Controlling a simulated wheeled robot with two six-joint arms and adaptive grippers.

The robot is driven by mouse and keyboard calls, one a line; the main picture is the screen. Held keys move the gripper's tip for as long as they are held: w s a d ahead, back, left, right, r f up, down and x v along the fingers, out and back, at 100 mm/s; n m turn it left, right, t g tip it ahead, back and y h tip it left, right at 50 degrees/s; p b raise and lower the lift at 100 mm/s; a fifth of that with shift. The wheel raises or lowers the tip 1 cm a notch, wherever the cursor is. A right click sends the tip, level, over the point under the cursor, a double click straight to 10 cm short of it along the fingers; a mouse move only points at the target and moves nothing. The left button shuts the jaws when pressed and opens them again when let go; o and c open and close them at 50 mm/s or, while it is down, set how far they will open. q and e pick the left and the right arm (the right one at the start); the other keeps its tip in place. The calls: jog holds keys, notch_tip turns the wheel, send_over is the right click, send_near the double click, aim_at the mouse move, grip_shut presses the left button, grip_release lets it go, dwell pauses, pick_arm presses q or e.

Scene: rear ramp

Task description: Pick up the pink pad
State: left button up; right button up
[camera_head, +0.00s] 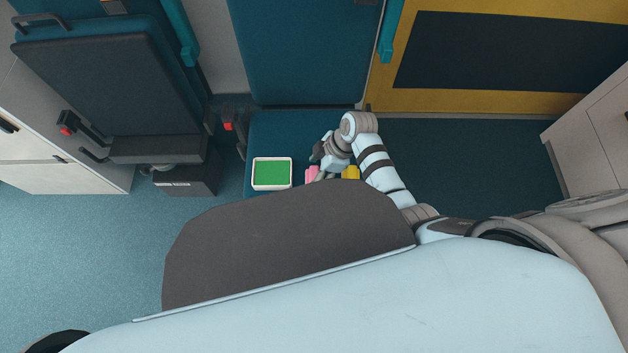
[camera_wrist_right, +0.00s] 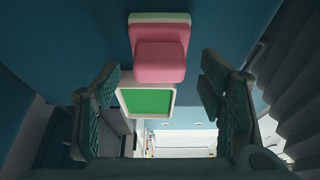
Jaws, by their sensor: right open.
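The pink pad (camera_head: 311,174) lies on the blue seat, partly hidden by my right gripper (camera_head: 321,167) in the head view. In the right wrist view the pink pad (camera_wrist_right: 160,62) shows as a rounded pink block on a pink base with a pale edge. My right gripper (camera_wrist_right: 160,82) is open, its fingers standing apart to either side of the pad's line. I see no finger touching it. My left gripper is not in view.
A white-rimmed tray with a green floor (camera_head: 272,187) lies left of the pad. A yellow object (camera_head: 350,172) lies to the right, beside my arm. A dark folded seat (camera_head: 110,85) stands at the left. My own body hides the area in front.

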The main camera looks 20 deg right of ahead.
aim_at(315, 173)
jog(key=shift+x, duration=0.75)
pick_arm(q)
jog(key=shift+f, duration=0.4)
pick_arm(e)
jog(key=shift+d+r, duration=0.1)
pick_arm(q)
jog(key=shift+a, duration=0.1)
pick_arm(e)
jog(key=c, duration=1.4)
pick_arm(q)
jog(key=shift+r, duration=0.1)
pick_arm(e)
jog(key=shift+o, duration=0.2)
jog(key=shift+r, duration=0.1)
pick_arm(q)
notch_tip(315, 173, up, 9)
jog(key=p, duration=0.9)
pick_arm(e)
notch_tip(315, 173, up, 20)
